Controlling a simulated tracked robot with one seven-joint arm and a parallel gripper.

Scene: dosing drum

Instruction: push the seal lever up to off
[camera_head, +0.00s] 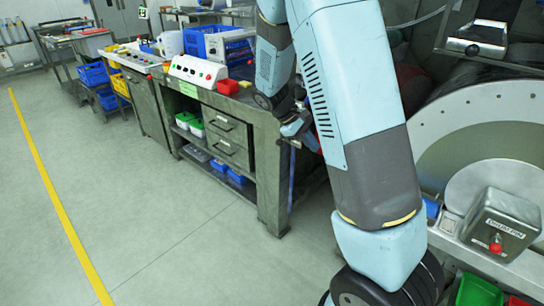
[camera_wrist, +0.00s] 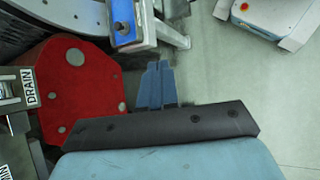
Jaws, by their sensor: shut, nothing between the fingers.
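I cannot make out the seal lever in either view. My gripper's blue-grey fingers (camera_wrist: 155,85) show in the wrist view, shut and empty, above the dark edge of my wrist. They are just right of a red plate (camera_wrist: 82,90) with round bolt heads and below a blue part (camera_wrist: 122,22) on a metal frame. The fingers appear apart from both.
A DRAIN label (camera_wrist: 29,87) is at the wrist view's left edge. In the head view, a grey box with a red knob (camera_head: 495,247) stands at lower right, beside the drum (camera_head: 465,125). A workbench (camera_head: 265,130) is left of my arm. Open floor (camera_head: 150,200) lies further left.

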